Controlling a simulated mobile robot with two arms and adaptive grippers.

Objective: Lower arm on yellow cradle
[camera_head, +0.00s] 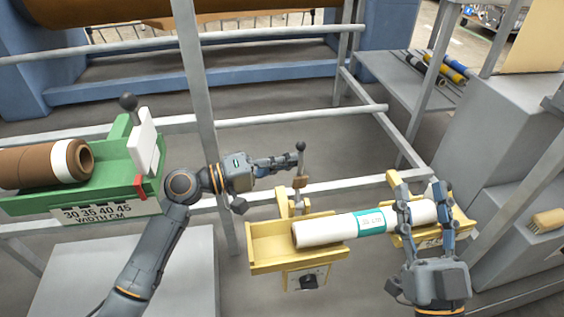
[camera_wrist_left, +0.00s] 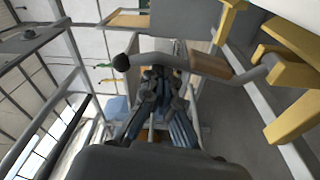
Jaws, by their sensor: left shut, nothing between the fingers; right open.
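The yellow cradle (camera_head: 265,258) stands at centre right and holds a white roll (camera_head: 325,230) with a teal label. At its back left, a grey arm with a black ball knob (camera_head: 300,146) and a wooden pad (camera_head: 301,182) stands raised. In the left wrist view the knob (camera_wrist_left: 121,62) and pad (camera_wrist_left: 212,66) show close, across the fingers. My left gripper (camera_head: 292,161) is shut and empty beside the arm, just below the knob; contact is unclear. My right gripper (camera_head: 424,203) is open, its fingers over the roll's right end.
A green cradle (camera_head: 105,185) with a brown roll (camera_head: 40,165) and its own black-knobbed lever (camera_head: 129,102) is at left. Grey frame bars (camera_head: 260,118) cross behind and an upright (camera_head: 203,100) stands behind my left arm. A brush (camera_head: 548,220) lies at far right.

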